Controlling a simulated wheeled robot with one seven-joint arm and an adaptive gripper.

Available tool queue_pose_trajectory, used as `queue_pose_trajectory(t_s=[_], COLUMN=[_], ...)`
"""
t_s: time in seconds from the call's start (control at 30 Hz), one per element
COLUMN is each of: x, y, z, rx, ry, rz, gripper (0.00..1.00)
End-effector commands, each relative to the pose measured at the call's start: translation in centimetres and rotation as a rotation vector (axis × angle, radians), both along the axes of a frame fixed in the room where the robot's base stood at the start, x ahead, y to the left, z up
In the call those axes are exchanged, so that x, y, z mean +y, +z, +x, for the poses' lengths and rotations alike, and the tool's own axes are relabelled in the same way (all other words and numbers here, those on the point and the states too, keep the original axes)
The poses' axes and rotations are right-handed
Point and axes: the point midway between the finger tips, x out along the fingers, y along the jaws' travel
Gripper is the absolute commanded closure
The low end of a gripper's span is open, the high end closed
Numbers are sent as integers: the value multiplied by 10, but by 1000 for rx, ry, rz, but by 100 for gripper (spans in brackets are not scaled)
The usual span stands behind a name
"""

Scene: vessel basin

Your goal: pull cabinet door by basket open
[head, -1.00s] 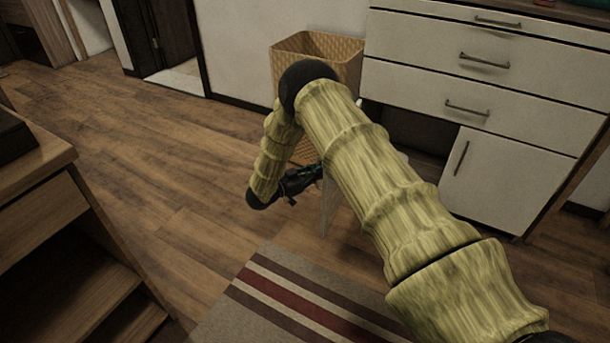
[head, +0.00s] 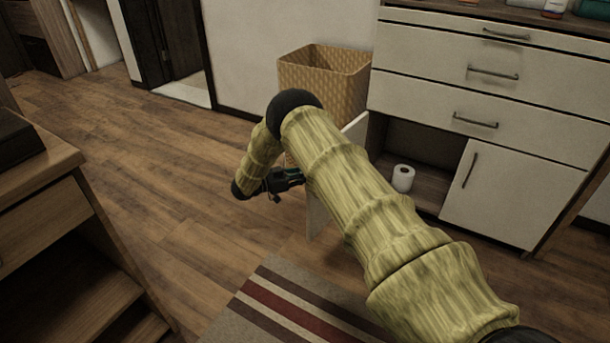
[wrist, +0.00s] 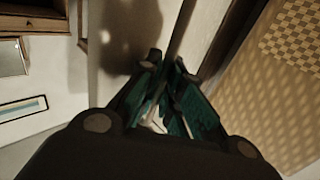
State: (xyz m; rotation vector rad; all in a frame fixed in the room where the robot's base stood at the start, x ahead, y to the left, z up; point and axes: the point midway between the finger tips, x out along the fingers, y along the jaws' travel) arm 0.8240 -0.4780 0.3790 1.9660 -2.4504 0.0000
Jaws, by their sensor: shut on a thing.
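The white cabinet door (head: 317,216) beside the basket stands swung out from the cabinet. It is seen nearly edge-on, and my arm hides much of it. My gripper (head: 291,178) is at the door's outer side in the head view. In the wrist view my gripper (wrist: 163,95) has its fingers closed together around the lower part of a thin bar, the door handle (wrist: 183,28), in front of the pale door face (wrist: 118,60). The woven tan basket (head: 345,88) stands against the wall, left of the cabinet.
The open compartment holds a toilet paper roll (head: 403,178). A second cabinet door (head: 512,195) on the right is closed, below closed drawers (head: 540,82). A striped rug (head: 275,300) lies in front. A wooden unit (head: 50,215) stands at left. Floor (head: 160,150) between is clear.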

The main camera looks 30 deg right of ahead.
Motion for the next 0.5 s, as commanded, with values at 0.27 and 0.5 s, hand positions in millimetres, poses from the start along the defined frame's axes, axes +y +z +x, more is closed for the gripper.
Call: queue_pose_trajectory(t_s=[0.27,0.5], x=[-4,2], y=[2,1], z=[1,3], rx=[-2,-2], ry=[0,6], rz=[-5,-3], gripper=[70,70])
